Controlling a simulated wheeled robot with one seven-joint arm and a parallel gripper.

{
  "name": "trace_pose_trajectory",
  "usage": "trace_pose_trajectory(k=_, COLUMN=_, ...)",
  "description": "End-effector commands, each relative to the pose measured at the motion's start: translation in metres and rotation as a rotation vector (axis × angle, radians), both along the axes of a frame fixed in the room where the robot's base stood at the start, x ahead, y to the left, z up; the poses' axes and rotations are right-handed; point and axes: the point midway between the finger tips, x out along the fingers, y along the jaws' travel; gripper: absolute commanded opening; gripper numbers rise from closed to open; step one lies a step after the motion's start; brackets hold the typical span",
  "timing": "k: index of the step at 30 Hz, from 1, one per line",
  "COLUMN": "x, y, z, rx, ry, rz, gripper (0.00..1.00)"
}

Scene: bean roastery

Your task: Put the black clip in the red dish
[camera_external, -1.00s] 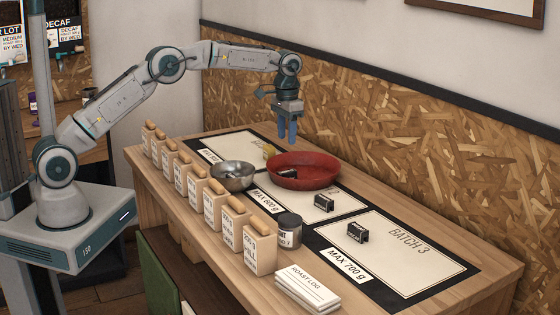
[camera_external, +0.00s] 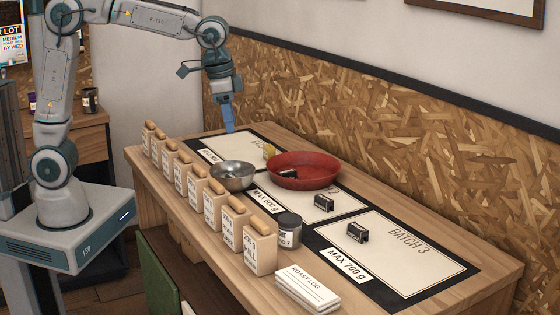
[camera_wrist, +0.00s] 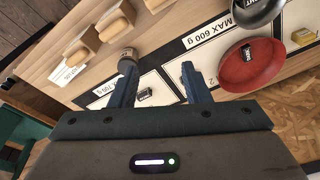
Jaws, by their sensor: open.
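The red dish (camera_external: 318,184) stands on the counter, and in the wrist view the dish (camera_wrist: 268,83) is at the right. A black clip (camera_external: 289,175) lies inside it, against its near-left side; the clip also shows in the wrist view (camera_wrist: 247,53). A second black clip (camera_external: 324,203) lies on the middle mat and a third black clip (camera_external: 357,232) on the Batch 3 mat. My gripper (camera_external: 229,130) is open and empty, above the counter's far left part, apart from the dish. In the wrist view a clip (camera_wrist: 144,97) appears between the fingers, well below them.
A metal bowl (camera_external: 233,183) stands left of the dish. A yellow block (camera_external: 269,151) lies behind it. Wooden-topped containers (camera_external: 261,248) line the near edge, with a dark-lidded jar (camera_external: 289,229) and roast log cards (camera_external: 307,289). The Batch 3 mat (camera_external: 405,255) has free room.

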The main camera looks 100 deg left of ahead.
Motion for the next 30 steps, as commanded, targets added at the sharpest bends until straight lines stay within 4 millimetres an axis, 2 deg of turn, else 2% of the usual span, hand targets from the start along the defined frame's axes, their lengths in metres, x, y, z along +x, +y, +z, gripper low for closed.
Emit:
trace_pose_trajectory(k=1, x=-0.018, y=-0.021, z=0.004, rx=0.005, ry=-0.013, rz=-0.033, gripper=0.43)
trace_pose_trajectory(k=6, x=-0.076, y=-0.074, z=0.000, rx=0.009, ry=-0.051, rz=-0.130, gripper=0.43)
trace_pose_trajectory(k=12, x=-0.147, y=-0.119, z=-0.021, rx=-0.001, ry=-0.099, rz=-0.236, gripper=0.43)
trace_pose_trajectory(k=15, x=-0.175, y=-0.132, z=-0.034, rx=-0.010, ry=-0.117, rz=-0.275, gripper=0.43)
trace_pose_trajectory(k=18, x=-0.193, y=-0.139, z=-0.045, rx=-0.017, ry=-0.127, rz=-0.302, gripper=0.43)
trace_pose_trajectory(k=21, x=-0.203, y=-0.143, z=-0.051, rx=-0.021, ry=-0.134, rz=-0.316, gripper=0.43)
trace_pose_trajectory(k=30, x=-0.206, y=-0.144, z=-0.053, rx=-0.022, ry=-0.136, rz=-0.320, gripper=0.43)
